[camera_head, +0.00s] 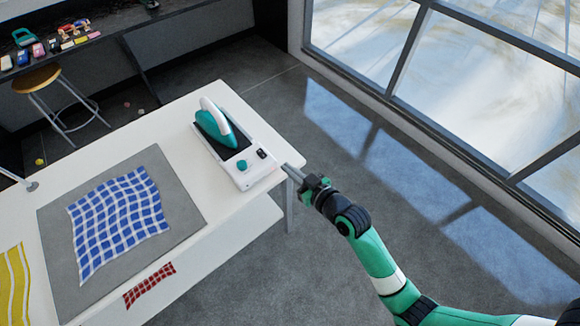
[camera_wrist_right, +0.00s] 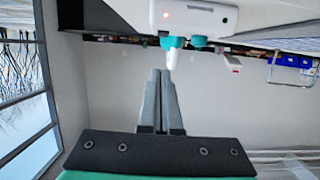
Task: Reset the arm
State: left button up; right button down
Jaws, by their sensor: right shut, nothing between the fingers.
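My right gripper (camera_head: 291,169) is shut and empty, just off the right edge of the white table near the iron's base. In the right wrist view its two fingers (camera_wrist_right: 160,100) lie together with nothing between them. The teal and white iron (camera_head: 215,124) rests on its white base (camera_head: 241,163) with a teal knob at the table's right end. The base also shows at the top of the right wrist view (camera_wrist_right: 195,17). My left gripper is not in view.
A blue and white checked cloth (camera_head: 118,215) lies on a grey mat (camera_head: 187,209) on the white table (camera_head: 150,140). A yellow striped cloth (camera_head: 14,285) is at the left, a red checked cloth (camera_head: 149,285) on the lower shelf. A stool (camera_head: 37,79) stands at the back left. The floor on the right is clear.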

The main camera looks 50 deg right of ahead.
dwell(0.6)
jog(key=w+a+r+n+t+y, duration=0.1)
jog(key=w+a+r+t, duration=0.15)
jog(key=r, duration=0.75)
jog(key=w+a+r+n+t+y, duration=0.1)
jog(key=w+a+r+t, duration=0.15)
jog(key=r, duration=0.75)
jog(key=w+a+r+n+t+y, duration=0.1)
jog(key=a+r+t, duration=0.15)
jog(key=r, duration=0.75)
jog(key=s+a+r+t, duration=0.1)
jog(key=s+r+t, duration=0.1)
jog(key=s+r, duration=0.45)
jog(key=s+a+r+t+y, duration=0.1)
jog(key=s+a+r+t, duration=0.15)
jog(key=r, duration=0.75)
jog(key=s+a+r+t, duration=0.1)
jog(key=s+r, duration=0.4)
jog(key=r, duration=0.4)
pick_arm(q)
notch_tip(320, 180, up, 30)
jog(key=p, duration=3)
pick_arm(e)
notch_tip(320, 180, up, 29)
jog(key=m, duration=0.1)
jog(key=shift+d+g, duration=0.3)
jog(key=shift+d, duration=0.15)
